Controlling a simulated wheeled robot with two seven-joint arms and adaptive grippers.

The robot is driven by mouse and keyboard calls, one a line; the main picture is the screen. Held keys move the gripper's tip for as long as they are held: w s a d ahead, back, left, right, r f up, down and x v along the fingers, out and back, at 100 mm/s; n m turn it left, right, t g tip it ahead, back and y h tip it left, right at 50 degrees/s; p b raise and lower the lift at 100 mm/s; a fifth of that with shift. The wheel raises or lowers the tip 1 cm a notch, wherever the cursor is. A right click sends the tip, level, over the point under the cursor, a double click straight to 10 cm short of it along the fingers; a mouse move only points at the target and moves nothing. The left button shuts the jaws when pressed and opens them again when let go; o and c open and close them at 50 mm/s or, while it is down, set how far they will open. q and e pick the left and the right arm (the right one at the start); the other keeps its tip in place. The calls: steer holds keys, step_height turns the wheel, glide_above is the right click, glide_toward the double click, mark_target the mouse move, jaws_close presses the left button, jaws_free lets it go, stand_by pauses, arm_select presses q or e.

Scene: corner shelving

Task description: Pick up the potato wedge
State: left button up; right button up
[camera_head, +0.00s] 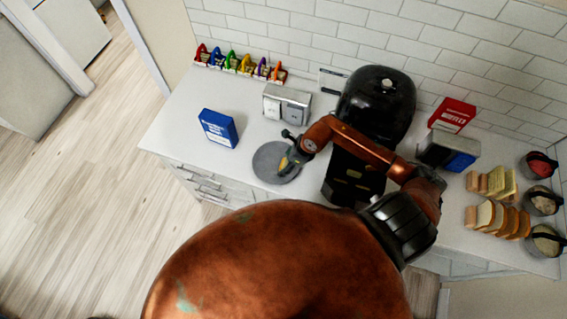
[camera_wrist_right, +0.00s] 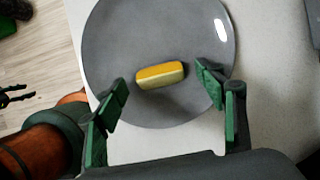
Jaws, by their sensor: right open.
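The potato wedge (camera_wrist_right: 161,74) is a small yellow block with a paler side, lying on a round grey plate (camera_wrist_right: 125,32) in the right wrist view. The plate also shows on the counter in the head view (camera_head: 266,171). My right gripper (camera_head: 285,160) is over the plate there, hiding part of it. In the wrist view its green fingers (camera_wrist_right: 163,84) are open, one on each side of the wedge, with gaps between. Nothing is held. My left gripper cannot be made out in the head view.
A blue box (camera_head: 218,128) stands left of the plate, and a toaster (camera_head: 286,104) stands behind it. A black rounded appliance (camera_head: 376,100) is close behind my right arm. The counter's front left is clear.

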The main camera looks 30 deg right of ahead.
steer(key=shift+w+f, duration=0.1)
steer(key=shift+f, duration=0.15)
steer(key=shift+c, duration=0.5)
steer(key=c, duration=0.9)
steer(key=shift+o, duration=0.2)
steer(key=shift+r, duration=0.15)
